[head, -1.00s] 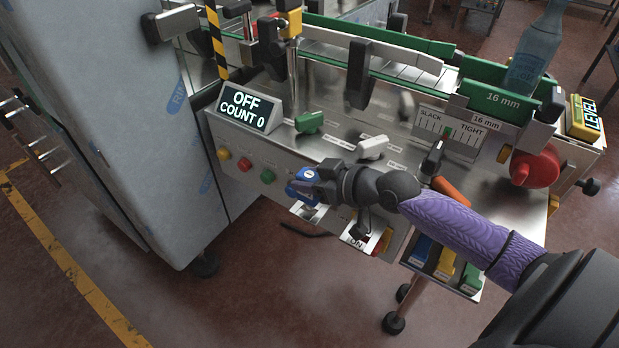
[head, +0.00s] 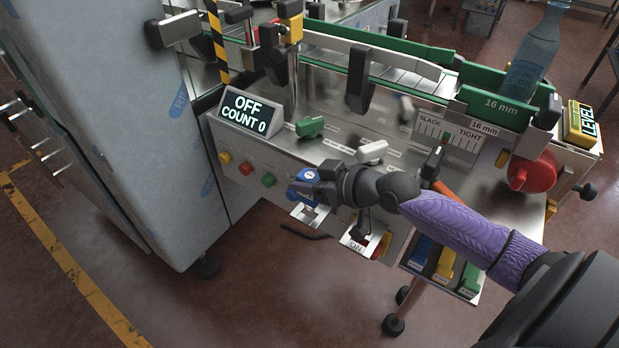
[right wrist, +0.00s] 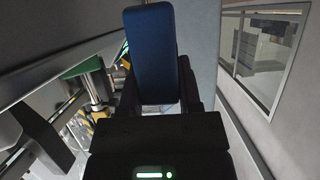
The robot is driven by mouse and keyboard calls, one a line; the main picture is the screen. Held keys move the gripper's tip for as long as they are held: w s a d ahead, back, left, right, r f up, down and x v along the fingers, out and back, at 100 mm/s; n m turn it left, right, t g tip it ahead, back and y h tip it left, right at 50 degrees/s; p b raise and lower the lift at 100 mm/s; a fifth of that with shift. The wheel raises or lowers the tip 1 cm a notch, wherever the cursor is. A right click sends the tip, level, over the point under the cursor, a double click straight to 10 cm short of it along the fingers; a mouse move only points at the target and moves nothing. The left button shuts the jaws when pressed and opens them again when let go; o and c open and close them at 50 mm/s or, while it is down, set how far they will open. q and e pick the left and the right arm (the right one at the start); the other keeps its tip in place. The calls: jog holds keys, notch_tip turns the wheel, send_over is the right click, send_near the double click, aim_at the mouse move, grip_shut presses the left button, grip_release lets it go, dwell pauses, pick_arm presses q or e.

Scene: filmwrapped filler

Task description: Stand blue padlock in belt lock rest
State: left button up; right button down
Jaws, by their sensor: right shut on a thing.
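The blue padlock (head: 303,184) is in the jaws of my right gripper (head: 316,184), in front of the machine's front panel in the head view. In the right wrist view its blue body (right wrist: 150,55) stands up between the dark fingers. Below it in the head view is a small pale metal bracket with a label (head: 305,213), which looks like the lock rest. I cannot tell whether the padlock touches it. The gripper hides part of the padlock. My left gripper is out of view.
A red-and-yellow ON switch (head: 362,243) is close to the right. A grey cabinet (head: 110,120) bounds the left side. Open floor lies below.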

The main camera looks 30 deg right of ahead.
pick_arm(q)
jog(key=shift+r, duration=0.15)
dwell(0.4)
pick_arm(e)
jog(key=shift+f, duration=0.15)
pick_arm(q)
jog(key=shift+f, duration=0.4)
pick_arm(e)
jog(key=shift+f, duration=0.3)
pick_arm(q)
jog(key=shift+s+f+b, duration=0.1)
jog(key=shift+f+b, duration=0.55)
jog(key=shift+b, duration=0.25)
pick_arm(e)
jog(key=shift+f, duration=0.75)
jog(key=shift+c, duration=1)
grip_release()
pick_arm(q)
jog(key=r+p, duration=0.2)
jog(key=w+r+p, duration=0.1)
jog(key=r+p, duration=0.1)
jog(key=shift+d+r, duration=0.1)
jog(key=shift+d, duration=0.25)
pick_arm(e)
jog(key=v, duration=1)
